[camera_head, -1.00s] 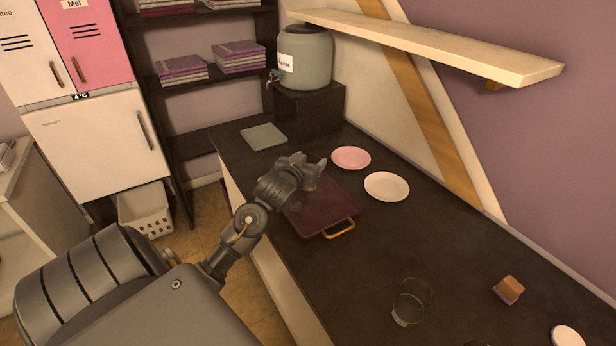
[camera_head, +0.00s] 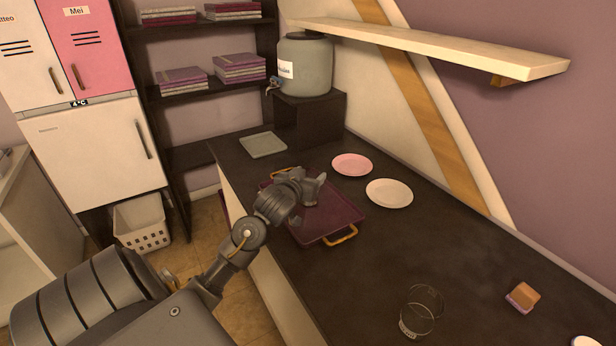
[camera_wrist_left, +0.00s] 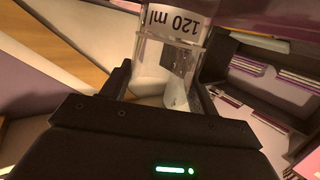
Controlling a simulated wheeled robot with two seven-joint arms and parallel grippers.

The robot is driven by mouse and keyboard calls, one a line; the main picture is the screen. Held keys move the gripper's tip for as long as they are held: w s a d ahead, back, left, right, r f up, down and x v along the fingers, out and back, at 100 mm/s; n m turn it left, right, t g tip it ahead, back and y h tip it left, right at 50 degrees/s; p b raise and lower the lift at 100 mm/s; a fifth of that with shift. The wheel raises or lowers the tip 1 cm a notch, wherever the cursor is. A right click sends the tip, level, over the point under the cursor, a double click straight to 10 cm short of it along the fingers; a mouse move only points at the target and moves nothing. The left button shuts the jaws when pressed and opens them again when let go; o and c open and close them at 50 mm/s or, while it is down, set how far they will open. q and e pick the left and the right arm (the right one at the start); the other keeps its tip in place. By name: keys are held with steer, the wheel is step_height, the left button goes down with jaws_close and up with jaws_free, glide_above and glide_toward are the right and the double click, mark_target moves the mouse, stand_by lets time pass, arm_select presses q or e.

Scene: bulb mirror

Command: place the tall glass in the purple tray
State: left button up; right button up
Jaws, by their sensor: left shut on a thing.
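The purple tray (camera_head: 343,218), with orange handles, lies on the dark counter. My left gripper (camera_head: 313,188) is over the tray, its arm hiding part of the tray's left side. The left wrist view shows this gripper (camera_wrist_left: 160,92) shut on the tall glass (camera_wrist_left: 172,52), a clear glass marked "120 ml", with the lettering upside down in that view. The glass can hardly be made out in the head view, so I cannot tell whether its base touches the tray. My right gripper is not in view.
Another clear glass (camera_head: 421,312) stands on the near counter. A pink plate (camera_head: 352,165), a white plate (camera_head: 389,193) and a grey-green tray (camera_head: 263,145) lie beyond the purple tray. A sponge-like block (camera_head: 522,297) is at right. A wooden shelf (camera_head: 430,45) overhangs the back.

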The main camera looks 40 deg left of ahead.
arm_select(q)
steer(key=o, duration=1.5)
steer(key=shift+r, duration=0.1)
steer(key=v, duration=1.2)
steer(key=shift+b, duration=0.3)
steer(key=shift+s, duration=0.1)
